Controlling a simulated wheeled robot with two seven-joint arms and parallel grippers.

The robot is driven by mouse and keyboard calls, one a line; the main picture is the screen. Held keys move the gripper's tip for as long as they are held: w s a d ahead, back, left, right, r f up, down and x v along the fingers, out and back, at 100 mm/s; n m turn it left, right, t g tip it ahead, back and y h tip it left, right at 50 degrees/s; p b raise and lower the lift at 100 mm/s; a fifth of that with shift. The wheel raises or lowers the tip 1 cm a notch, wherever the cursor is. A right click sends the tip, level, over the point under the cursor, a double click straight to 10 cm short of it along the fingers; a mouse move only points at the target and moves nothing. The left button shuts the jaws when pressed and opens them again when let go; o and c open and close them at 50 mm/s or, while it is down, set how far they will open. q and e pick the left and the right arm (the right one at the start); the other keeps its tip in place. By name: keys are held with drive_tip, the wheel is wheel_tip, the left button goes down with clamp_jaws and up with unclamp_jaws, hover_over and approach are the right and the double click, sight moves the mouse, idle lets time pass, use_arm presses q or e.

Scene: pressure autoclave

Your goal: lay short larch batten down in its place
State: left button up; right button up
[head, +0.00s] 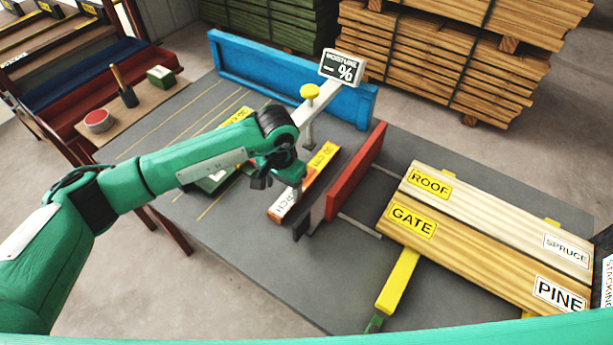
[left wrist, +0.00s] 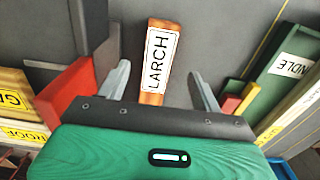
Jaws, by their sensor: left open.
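The larch batten (head: 322,168) is a short orange-brown piece lying on the grey table, with a yellow 30 CM label and a white LARCH label. In the left wrist view, its labelled end (left wrist: 158,62) points away between my fingers. My left gripper (head: 282,186) is over the batten in the head view and hides part of it. In the left wrist view, the open fingers of my left gripper (left wrist: 160,76) stand apart on either side of the batten, with gaps. Whether the batten touches the tabletop everywhere is hidden. My right gripper is not in view.
A red upright board (head: 356,170) stands close right of the batten. A post with a yellow knob (head: 310,91) and a moisture display (head: 341,68) rise behind. A blue rail (head: 290,75) lines the back. Pine (head: 470,265) and spruce (head: 510,220) boards lie at right.

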sight(284, 203)
use_arm(q)
drive_tip(key=shift+f, duration=0.85)
drive_tip(key=f+p, duration=0.1)
drive_tip(key=f, duration=0.1)
drive_tip(key=f+p, duration=0.1)
drive_tip(key=shift+s+f, duration=0.2)
drive_tip(key=shift+f, duration=0.7)
drive_tip(key=shift+w, duration=0.1)
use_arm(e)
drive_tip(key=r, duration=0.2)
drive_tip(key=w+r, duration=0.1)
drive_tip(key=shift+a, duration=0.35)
use_arm(q)
drive_tip(key=shift+c, duration=1)
drive_tip(key=c, duration=1.1)
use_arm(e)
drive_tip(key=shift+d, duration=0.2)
